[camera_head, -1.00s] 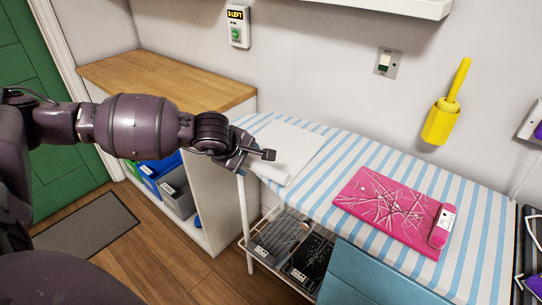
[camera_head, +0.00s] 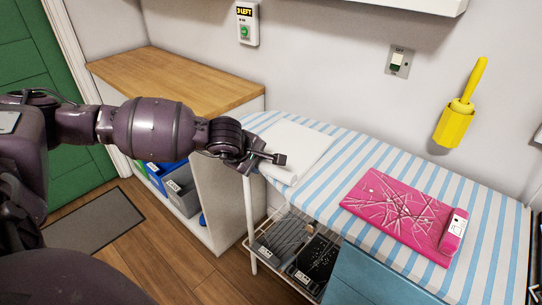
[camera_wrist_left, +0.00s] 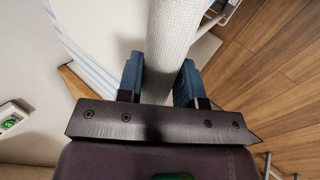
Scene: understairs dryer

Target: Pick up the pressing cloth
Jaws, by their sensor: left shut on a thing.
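The pressing cloth (camera_head: 300,146) is white and folded, and lies on the left end of the striped ironing board (camera_head: 345,150). My left gripper (camera_head: 268,163) is at the cloth's near left edge in the head view. In the left wrist view my left gripper (camera_wrist_left: 160,82) has its two blue fingers on either side of the rolled, textured white edge of the cloth (camera_wrist_left: 178,40), shut on it. The far side of the cloth still appears to rest on the board. My right gripper is not in view.
A pink mat (camera_head: 405,215) with pale threads lies on the board's right half. A yellow holder (camera_head: 456,122) hangs on the wall. A wooden counter (camera_head: 175,82) stands at left. Dark bins (camera_head: 318,257) sit on a wire shelf under the board.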

